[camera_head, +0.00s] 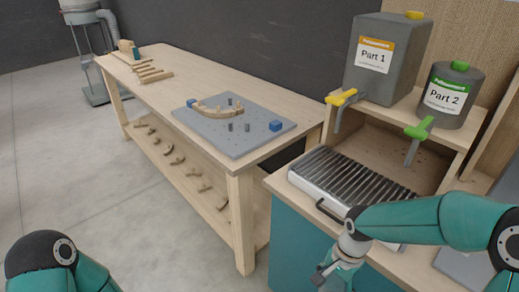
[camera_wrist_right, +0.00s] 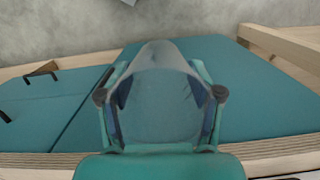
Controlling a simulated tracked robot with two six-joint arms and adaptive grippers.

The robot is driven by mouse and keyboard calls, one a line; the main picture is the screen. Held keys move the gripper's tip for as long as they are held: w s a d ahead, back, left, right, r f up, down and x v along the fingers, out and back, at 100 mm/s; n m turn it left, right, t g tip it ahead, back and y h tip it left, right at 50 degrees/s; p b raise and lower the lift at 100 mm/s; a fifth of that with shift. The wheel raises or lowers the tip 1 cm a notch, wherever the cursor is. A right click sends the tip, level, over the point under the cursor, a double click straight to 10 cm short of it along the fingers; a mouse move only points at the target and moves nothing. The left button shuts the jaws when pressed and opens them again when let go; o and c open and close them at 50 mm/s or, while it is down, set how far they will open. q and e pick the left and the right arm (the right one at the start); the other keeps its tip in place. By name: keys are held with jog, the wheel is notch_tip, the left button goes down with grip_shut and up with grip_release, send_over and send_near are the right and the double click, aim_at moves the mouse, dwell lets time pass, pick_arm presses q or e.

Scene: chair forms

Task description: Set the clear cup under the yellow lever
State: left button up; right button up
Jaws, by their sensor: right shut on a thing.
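The yellow lever (camera_head: 341,98) sits on a spout at the front of the grey Part 1 container (camera_head: 388,75), above a slatted metal tray (camera_head: 310,174). In the right wrist view, the clear cup (camera_wrist_right: 160,95) is between the two fingers of my right gripper (camera_wrist_right: 160,96), which is shut on it. In the head view, my right gripper (camera_head: 338,272) is low, in front of the teal cabinet and below the tray's front edge. The cup is hard to make out there. My left arm shows at the lower left, but its gripper is out of view.
The grey Part 2 container (camera_head: 451,97) has a green lever (camera_head: 419,130) over the tray's right part. The wooden dispenser shelf (camera_head: 400,108) stands above the tray. A wooden table (camera_head: 185,77) to the left bears a grey board (camera_head: 234,145) with a curved wooden piece.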

jog(key=w+f+n+h, duration=0.1)
jog(key=w+n, duration=0.6)
jog(key=n, duration=0.4)
jog(key=shift+w+a+f+g+h, duration=0.15)
jog(key=shift+a+f+g+h, duration=0.15)
jog(key=shift+g, duration=0.1)
